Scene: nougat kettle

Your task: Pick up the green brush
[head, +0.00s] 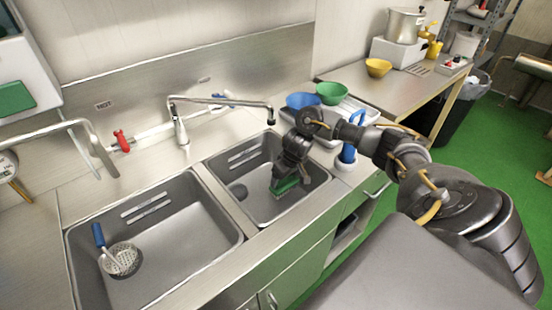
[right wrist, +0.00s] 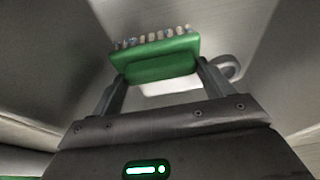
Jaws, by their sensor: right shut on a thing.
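The green brush (head: 284,187) is in the right-hand sink basin (head: 262,206), below my right gripper (head: 287,178). In the right wrist view the green brush (right wrist: 155,62) sits between the two fingers of my right gripper (right wrist: 155,85), with its pale bristle tufts pointing away from the palm. The right gripper is shut on it. Whether the brush touches the basin floor I cannot tell. My left gripper is not in view.
The left basin (head: 150,275) holds a blue-handled strainer (head: 121,258). A faucet (head: 181,130) arches over the sinks.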

